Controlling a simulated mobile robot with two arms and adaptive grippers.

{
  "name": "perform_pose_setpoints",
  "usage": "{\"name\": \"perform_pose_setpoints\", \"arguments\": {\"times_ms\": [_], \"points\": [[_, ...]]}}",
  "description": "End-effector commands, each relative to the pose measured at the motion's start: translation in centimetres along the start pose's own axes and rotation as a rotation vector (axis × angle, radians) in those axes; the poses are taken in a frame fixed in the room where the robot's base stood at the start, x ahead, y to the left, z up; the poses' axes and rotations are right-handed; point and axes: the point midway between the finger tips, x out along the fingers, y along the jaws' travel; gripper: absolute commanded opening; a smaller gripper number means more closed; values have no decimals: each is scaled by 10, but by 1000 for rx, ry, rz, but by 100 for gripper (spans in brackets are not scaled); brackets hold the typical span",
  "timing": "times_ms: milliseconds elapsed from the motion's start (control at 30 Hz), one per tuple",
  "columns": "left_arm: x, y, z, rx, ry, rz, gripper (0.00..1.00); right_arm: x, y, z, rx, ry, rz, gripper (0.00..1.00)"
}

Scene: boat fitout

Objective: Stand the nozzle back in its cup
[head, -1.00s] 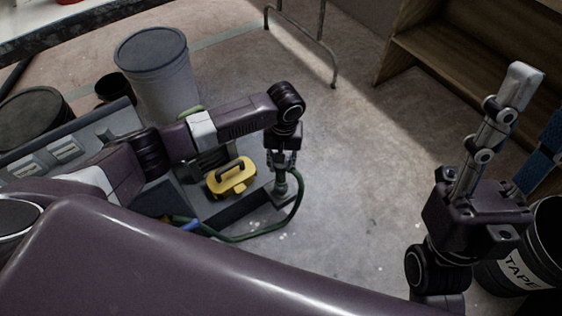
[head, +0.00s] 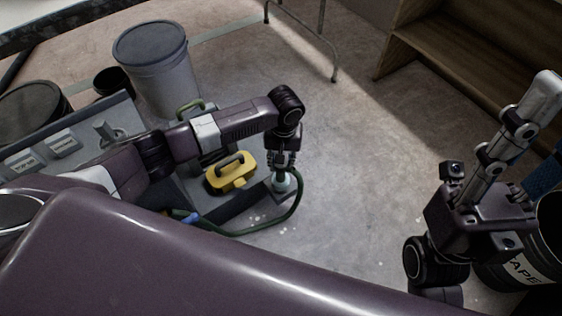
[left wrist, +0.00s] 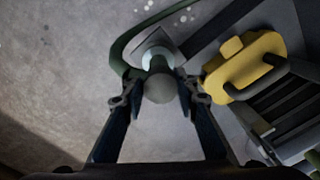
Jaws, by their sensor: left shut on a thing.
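My left gripper (head: 284,166) is shut on the nozzle and points down beside the yellow case. In the left wrist view the nozzle's round grey end (left wrist: 159,88) sits between the two fingertips. A green hose (head: 262,232) curves on the floor and rises to the gripper. A pale ring, which looks like the cup (left wrist: 155,52), shows just beyond the nozzle on a grey bracket; a pale patch of it (head: 284,184) shows under the gripper in the head view. I cannot tell whether the nozzle is inside it. My right gripper (head: 535,105) is raised at the right; its finger opening is unclear.
A yellow case (head: 231,173) with a dark handle stands on the grey unit, close to the left gripper. A lidded grey bin (head: 158,75) stands behind. A black tape bucket (head: 520,268) is at the right beside my right arm. The middle floor is clear.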

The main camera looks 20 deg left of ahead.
Motion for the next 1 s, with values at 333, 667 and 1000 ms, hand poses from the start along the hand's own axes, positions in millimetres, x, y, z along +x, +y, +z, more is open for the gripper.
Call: {"name": "perform_pose_setpoints", "arguments": {"times_ms": [333,667,1000], "points": [[2,0,0,0,0,1,48,0,0,-1,0,5,0,40],[-4,0,0,-1,0,1,48,0,1,-1,-2,0,5,40],[-68,1,-1,1,4,4,48,0,0,-1,-1,1,2,40]]}}
